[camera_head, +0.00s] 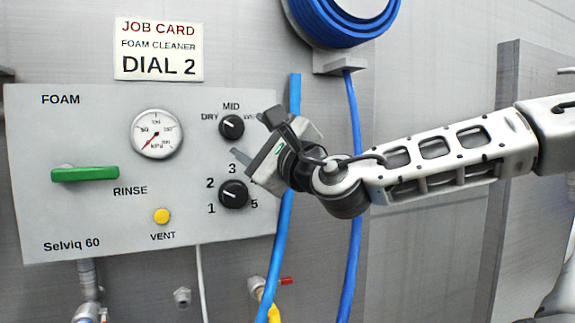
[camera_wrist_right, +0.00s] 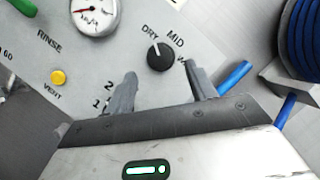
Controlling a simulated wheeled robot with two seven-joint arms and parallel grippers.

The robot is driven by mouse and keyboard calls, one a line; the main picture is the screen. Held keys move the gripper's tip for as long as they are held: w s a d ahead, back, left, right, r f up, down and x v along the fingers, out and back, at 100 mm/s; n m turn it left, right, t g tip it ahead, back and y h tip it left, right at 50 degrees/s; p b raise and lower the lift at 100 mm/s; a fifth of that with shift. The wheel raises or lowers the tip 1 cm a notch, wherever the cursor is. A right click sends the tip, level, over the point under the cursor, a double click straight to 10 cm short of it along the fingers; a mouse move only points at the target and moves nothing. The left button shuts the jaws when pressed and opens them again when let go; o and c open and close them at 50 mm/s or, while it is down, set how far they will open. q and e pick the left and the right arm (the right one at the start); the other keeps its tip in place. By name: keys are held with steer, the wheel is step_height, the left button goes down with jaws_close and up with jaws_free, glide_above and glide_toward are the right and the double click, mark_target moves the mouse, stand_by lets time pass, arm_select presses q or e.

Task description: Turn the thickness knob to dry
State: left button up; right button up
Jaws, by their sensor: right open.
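The thickness knob (camera_head: 231,127) is a round black dial on the grey foam panel (camera_head: 60,215), with DRY, MID and a partly hidden wet label around it. In the right wrist view the knob (camera_wrist_right: 160,57) has a white mark that appears to point toward DRY. My right gripper (camera_head: 255,136) is open, close to the right of the knob in the head view. In the wrist view its fingers (camera_wrist_right: 160,72) stand apart on either side below the knob, with nothing between them. My left gripper is not in view.
A numbered dial (camera_head: 233,194) sits just below the knob. The panel also carries a pressure gauge (camera_head: 157,134), a green rinse handle (camera_head: 85,174) and a yellow vent button (camera_head: 161,216). Blue hose (camera_head: 281,240) hangs behind my right wrist, below a hose reel (camera_head: 340,22).

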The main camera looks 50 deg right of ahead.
arm_select(q)
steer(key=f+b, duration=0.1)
steer(key=b, duration=0.4)
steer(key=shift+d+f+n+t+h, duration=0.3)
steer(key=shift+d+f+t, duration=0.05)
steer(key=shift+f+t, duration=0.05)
arm_select(e)
steer(key=v, duration=0.9)
steer(key=shift+s, duration=0.3)
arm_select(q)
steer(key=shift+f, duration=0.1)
